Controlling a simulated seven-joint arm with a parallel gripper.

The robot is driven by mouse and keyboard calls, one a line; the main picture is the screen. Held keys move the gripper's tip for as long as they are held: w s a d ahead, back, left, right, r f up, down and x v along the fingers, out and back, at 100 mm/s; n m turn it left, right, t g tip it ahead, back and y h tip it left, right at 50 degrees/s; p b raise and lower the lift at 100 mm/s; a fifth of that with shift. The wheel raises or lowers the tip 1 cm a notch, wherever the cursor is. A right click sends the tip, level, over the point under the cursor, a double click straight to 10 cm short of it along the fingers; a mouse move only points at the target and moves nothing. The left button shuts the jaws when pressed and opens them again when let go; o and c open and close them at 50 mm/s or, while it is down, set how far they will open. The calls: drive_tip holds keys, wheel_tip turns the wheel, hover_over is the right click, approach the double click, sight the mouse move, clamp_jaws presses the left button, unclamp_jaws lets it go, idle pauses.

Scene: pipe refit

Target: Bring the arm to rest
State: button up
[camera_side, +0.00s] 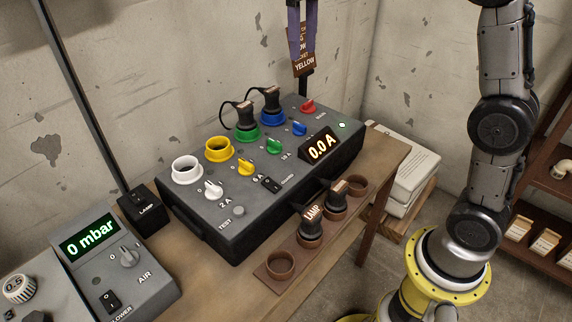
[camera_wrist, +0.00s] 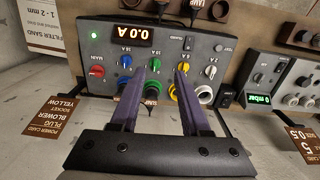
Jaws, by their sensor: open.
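My gripper (camera_side: 302,40) is at the top of the side view, above and behind the power box (camera_side: 221,222) and in front of a hanging brown card. Its two purple fingers are apart with nothing between them, and they also show in the wrist view (camera_wrist: 160,78). Most of my gripper's body is cut off by the top edge of the side view. The white socket (camera_side: 186,168) and yellow socket (camera_side: 219,148) are empty. Dark plugs with cables stand in the green socket (camera_side: 246,134) and the blue socket (camera_side: 271,117).
The box's display (camera_side: 320,147) reads 0.0 A. A brown rack (camera_side: 281,266) at the bench front holds two plugs, one marked LAMP. The air unit (camera_side: 115,262) reads 0 mbar. Sacks (camera_side: 403,165) and a shelf (camera_side: 530,205) stand right. The wall is close behind the box.

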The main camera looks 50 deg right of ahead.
drive_tip(key=s+t, duration=0.4)
drive_tip(key=s, duration=1.4)
drive_tip(key=s+f+t, duration=0.2)
drive_tip(key=s+f, duration=0.3)
drive_tip(key=f, duration=0.6)
drive_tip(key=shift+s+a+f, duration=0.15)
drive_tip(key=shift+a+f, duration=0.15)
drive_tip(key=shift+a, duration=0.15)
